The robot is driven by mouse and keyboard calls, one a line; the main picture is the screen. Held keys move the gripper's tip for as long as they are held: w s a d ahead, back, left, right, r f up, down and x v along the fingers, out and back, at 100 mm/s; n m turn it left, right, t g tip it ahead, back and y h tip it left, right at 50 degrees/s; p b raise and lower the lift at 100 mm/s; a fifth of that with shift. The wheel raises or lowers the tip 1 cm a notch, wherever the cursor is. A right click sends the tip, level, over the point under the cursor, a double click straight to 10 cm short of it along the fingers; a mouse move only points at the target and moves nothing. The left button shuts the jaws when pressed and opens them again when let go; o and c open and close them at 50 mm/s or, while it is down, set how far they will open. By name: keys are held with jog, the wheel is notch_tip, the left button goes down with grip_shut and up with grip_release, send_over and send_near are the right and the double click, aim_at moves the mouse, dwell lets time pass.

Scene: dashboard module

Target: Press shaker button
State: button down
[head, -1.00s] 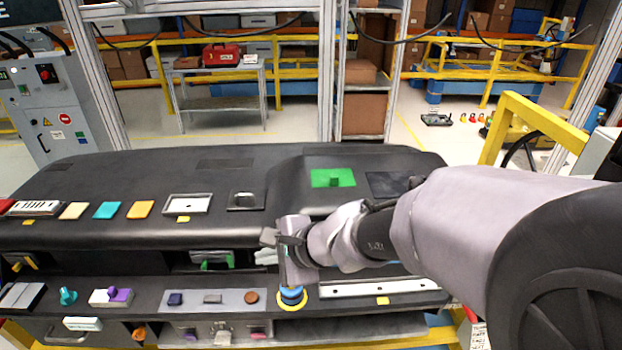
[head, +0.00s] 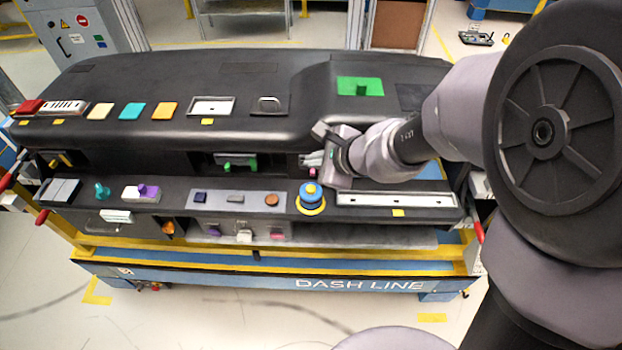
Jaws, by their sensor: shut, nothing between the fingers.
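Nothing in view is labelled as the shaker button. My gripper (head: 334,185) is shut and empty, pointing down just right of and slightly behind the blue button. Its fingertips are small and hard to make out. A grey panel (head: 220,209) left of the button carries a dark blue square, a grey bar and an orange round piece.
A long white strip (head: 395,199) lies right of the button. Green (head: 360,86), yellow and teal pieces sit on the upper dash. A purple-and-white piece (head: 141,193) and a teal knob (head: 102,190) stand at left. Open shelves lie under the upper dash.

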aim_at(314, 191)
notch_tip(314, 191, down, 6)
jog(key=b, duration=0.5)
jog(key=shift+f, duration=0.2)
jog(key=shift+f, duration=0.1)
dwell(1.4)
jog(key=shift+f+b, duration=0.3)
jog(key=shift+b, duration=0.3)
jog(key=shift+f+b, duration=0.35)
jog(key=shift+b, duration=0.1)
dwell(0.6)
jog(key=shift+r+p, duration=0.65)
jog(key=shift+r, duration=0.15)
notch_tip(314, 191, up, 5)
jog(key=p, duration=0.4)
jog(key=shift+r, duration=0.1)
